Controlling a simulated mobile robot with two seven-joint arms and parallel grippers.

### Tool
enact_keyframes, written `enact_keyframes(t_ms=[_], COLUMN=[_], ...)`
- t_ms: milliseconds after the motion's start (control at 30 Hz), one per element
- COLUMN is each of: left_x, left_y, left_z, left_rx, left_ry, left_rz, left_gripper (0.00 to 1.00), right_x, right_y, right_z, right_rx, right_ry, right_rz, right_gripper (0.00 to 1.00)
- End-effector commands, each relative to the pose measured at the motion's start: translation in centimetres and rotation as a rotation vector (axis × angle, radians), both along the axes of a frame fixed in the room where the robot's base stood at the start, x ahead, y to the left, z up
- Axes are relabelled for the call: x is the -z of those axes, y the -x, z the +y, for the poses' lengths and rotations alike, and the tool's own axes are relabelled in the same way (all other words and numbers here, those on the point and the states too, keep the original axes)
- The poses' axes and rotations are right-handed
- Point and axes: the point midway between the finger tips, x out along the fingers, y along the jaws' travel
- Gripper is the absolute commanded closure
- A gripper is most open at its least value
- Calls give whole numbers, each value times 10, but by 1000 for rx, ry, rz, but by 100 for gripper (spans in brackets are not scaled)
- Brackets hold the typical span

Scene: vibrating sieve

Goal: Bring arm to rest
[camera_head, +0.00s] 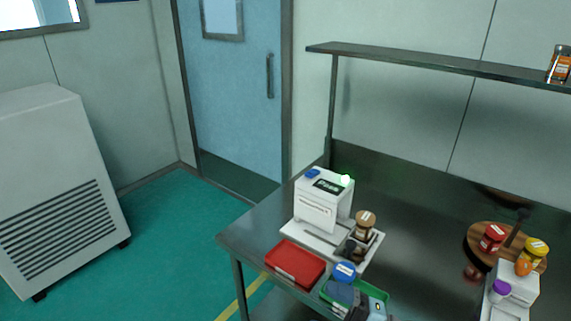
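A red tray (295,262) and a green tray (383,295) with items lie at the table's (420,240) front. A round wooden board (480,232) with jars and a white device (518,282) are right. A shelf (430,60) spans above.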

Motion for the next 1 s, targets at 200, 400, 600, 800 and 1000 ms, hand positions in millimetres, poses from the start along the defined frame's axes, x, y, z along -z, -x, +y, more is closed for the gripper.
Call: enact_keyframes(t_ms=[200,400,600,800,1000], left_x=[3,3,3,-52,-100], left_y=[4,4,3,2,2], left_z=[0,0,0,0,3], left_rx=[1,1,1,4,5], left_ry=[-1,-1,0,-6,-18], left_rz=[9,8,7,-9,-28], left_gripper=[57,57,57,57,57], right_x=[66,160,223,173,129], right_y=[-3,45,111,114,115], right_z=[-68,-107,-113,-116,-118], right_rx=[575,889,1016,1020,1022], right_ry=[-388,-450,-420,-409,-403], right_rz=[568,1075,1469,1472,1453], right_gripper=[12,12,12,12,12])
